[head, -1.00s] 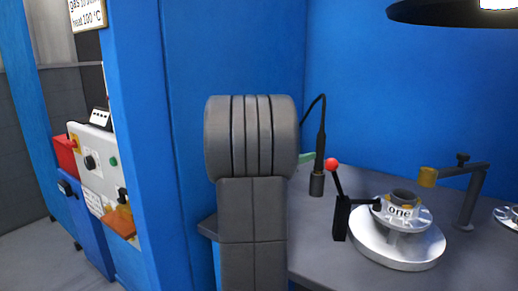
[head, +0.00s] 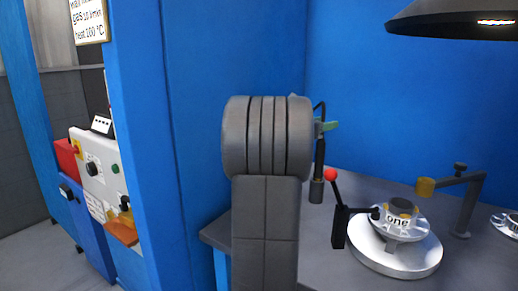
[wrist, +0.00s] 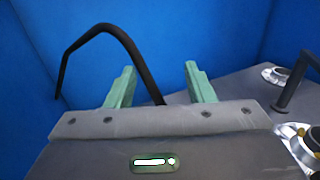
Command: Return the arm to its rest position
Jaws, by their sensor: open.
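My gripper shows in the wrist view (wrist: 160,88) with its two green fingers apart and nothing between them that I can see held. A black bent rod (wrist: 125,45) passes behind the fingers in that view, against the blue wall. In the head view my grey arm stands upright in the middle and hides most of the gripper; a bit of green finger (head: 330,126) shows at its right side, above the table.
The grey table (head: 300,225) carries a round silver base with a flanged part labelled "one" (head: 398,220). A red-knobbed lever (head: 331,175) stands beside it. A black clamp post (head: 465,205) and another flanged part (head: 507,222) are at right. A lamp (head: 455,20) hangs above. A control panel (head: 95,165) stands left.

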